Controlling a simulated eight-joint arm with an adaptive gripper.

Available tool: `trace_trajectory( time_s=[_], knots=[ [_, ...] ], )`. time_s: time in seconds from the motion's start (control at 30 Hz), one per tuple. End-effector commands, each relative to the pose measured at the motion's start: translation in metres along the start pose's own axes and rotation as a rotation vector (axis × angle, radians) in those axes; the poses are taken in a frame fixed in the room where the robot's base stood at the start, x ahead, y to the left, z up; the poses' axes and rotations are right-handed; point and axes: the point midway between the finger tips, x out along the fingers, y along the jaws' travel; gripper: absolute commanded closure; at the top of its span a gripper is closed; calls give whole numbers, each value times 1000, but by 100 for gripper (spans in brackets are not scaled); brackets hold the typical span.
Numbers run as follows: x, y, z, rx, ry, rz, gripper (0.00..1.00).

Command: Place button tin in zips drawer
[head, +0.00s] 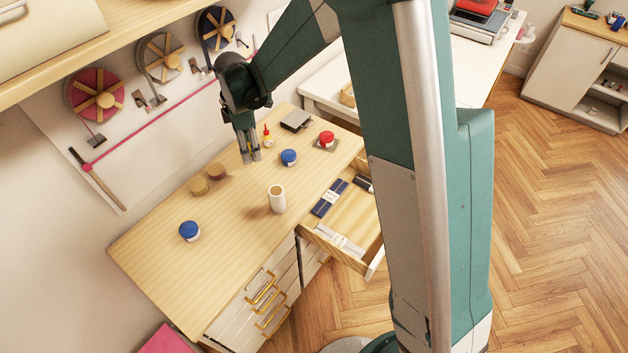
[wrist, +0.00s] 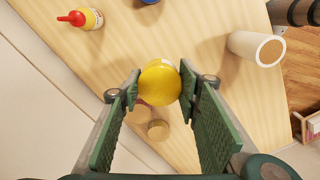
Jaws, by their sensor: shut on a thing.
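My gripper (head: 250,157) is above the wooden worktop, toward its back. In the wrist view my gripper (wrist: 159,88) is shut on a round tin with a yellow lid (wrist: 160,82), held between the two green fingers. In the head view I cannot make out the held tin. The open drawer (head: 366,258) juts from the right side of the worktop.
A cream cylinder (head: 277,199) stands between my gripper and the drawer. Blue-lidded tins (head: 289,157) (head: 189,231), a red-lidded tin (head: 327,140), a red-tipped bottle (head: 267,137) and two tan round pieces (head: 216,171) are on the worktop. The drawer's middle has bare floor.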

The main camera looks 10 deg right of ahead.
Motion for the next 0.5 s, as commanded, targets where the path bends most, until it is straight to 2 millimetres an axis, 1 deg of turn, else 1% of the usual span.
trace_trajectory(
  time_s=[0.17,0.27,0.5],
  knots=[
    [-6,0,0,0,0,0,80],
    [-14,0,0,0,0,0,80],
    [-50,0,0,0,0,0,80]
  ],
)
